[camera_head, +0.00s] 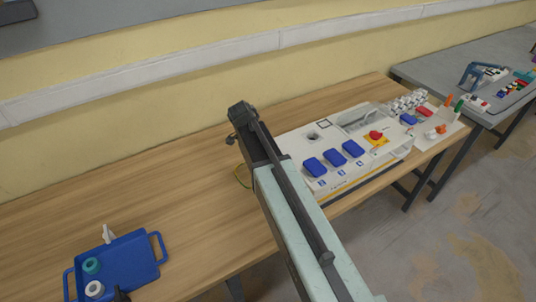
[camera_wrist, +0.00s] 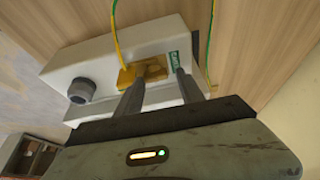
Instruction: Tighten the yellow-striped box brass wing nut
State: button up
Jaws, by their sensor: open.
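The white box with the yellow stripe (camera_head: 355,181) stands on the wooden table, to the right of my arm in the head view. In the wrist view, a side of a white box (camera_wrist: 98,55) is close up. It carries a brass-yellow fitting (camera_wrist: 150,69) with a yellow-green wire running to it, beside a green label (camera_wrist: 172,60). The wing nut's own shape is too small to make out on this fitting. My gripper (camera_wrist: 160,79) is open, its two dark fingers apart and reaching toward the fitting. Contact cannot be told. The head view does not clearly show my gripper's fingertips.
A round grey plug-like part (camera_wrist: 82,91) sticks out of the box to the left of the fitting. A blue tray (camera_head: 130,270) with small parts stands at the table's left. Blue lids (camera_head: 334,157) and a red button (camera_head: 376,135) top the box. The left table surface is mostly clear.

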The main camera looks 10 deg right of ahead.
jog(key=p+v, duration=0.5)
jog(key=v, duration=0.2)
jog(key=shift+s+r+p, duration=0.25)
jog(key=shift+r+p, duration=0.1)
jog(key=shift+p, duration=0.05)
jog(key=shift+a, duration=0.15)
